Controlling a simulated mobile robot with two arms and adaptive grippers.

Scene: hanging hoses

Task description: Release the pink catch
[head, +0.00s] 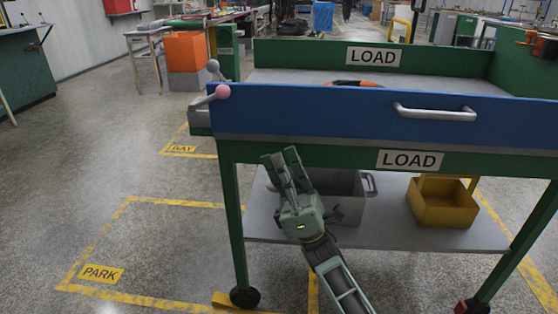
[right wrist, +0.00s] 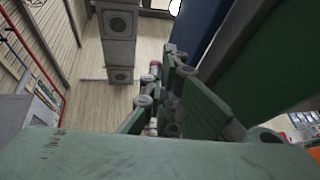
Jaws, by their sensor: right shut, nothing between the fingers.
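The pink catch (head: 222,91) is a round pink knob on a short grey lever at the left end of the cart's blue front panel (head: 330,112). A second lever with a grey knob (head: 213,66) stands just behind it. My right gripper (head: 280,156) is shut and empty, pointing up in front of the cart, below and to the right of the pink knob and apart from it. Its fingers (right wrist: 172,75) show in the right wrist view; a small reddish spot beyond them is too small to identify. My left gripper is not in view.
The green cart carries a bar handle (head: 434,112) on its blue panel and an orange-black ring (head: 352,84) on top. Its lower shelf (head: 390,228) holds a grey bin (head: 345,205) and a yellow bin (head: 442,205). The floor left of the cart, around PARK (head: 101,274), is clear.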

